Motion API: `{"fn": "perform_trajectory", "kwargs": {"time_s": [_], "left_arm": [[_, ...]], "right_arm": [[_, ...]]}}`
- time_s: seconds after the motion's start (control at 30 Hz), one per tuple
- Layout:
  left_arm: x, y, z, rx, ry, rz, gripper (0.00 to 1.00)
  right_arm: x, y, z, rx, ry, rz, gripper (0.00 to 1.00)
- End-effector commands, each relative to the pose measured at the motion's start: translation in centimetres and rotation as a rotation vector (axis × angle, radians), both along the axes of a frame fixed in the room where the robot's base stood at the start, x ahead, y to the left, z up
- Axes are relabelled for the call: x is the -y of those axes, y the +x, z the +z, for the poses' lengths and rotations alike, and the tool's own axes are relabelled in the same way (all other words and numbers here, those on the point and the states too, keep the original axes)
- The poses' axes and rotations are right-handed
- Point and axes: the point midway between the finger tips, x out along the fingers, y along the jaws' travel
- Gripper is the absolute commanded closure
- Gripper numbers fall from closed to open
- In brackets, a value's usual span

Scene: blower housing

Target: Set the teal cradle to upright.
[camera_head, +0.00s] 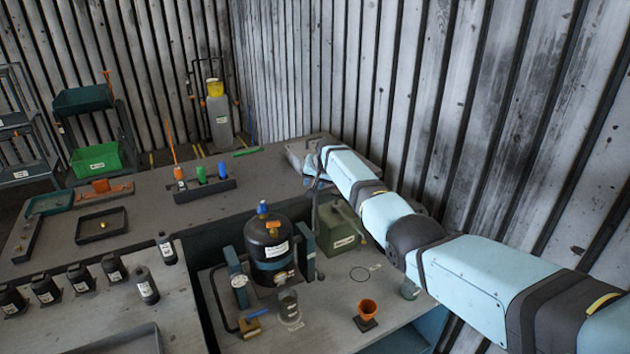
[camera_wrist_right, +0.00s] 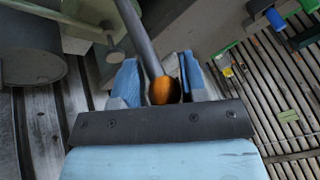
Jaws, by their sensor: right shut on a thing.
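The teal cradle (camera_head: 237,278) stands on the front bench, its two posts on either side of a black tank (camera_head: 269,240). The tank looks about upright, with a blue cap on top and a gauge and brass fitting low at the front. My right gripper (camera_head: 317,177) is above and behind the cradle's right side, partly hidden by its own arm. In the right wrist view, my right gripper (camera_wrist_right: 159,84) is shut on a dark rod (camera_wrist_right: 141,38) with an orange-brown end between the pale blue fingers. I cannot tell where the rod's far end joins. My left gripper is not in view.
A green box (camera_head: 342,229) stands close to the right of the tank. A clear jar (camera_head: 289,308), an orange funnel (camera_head: 367,309) and a brass-ended black bar (camera_head: 249,325) are in front. Several black bottles (camera_head: 79,278) stand at the left.

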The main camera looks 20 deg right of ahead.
Motion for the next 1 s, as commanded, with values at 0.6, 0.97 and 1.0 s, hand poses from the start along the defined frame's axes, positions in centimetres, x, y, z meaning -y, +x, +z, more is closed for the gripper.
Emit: {"fn": "perform_trajectory", "kwargs": {"time_s": [0.6, 0.97, 1.0], "left_arm": [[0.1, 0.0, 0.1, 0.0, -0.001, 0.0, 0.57], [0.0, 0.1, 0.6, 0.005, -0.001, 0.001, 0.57], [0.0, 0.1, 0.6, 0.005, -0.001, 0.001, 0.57]], "right_arm": [[-0.1, -0.2, 0.1, -0.001, 0.002, 0.001, 0.44], [0.1, -2.5, 4.3, 0.002, 0.0, 0.002, 0.44], [0.1, -3.0, 4.9, 0.001, 0.0, 0.002, 0.44]]}}
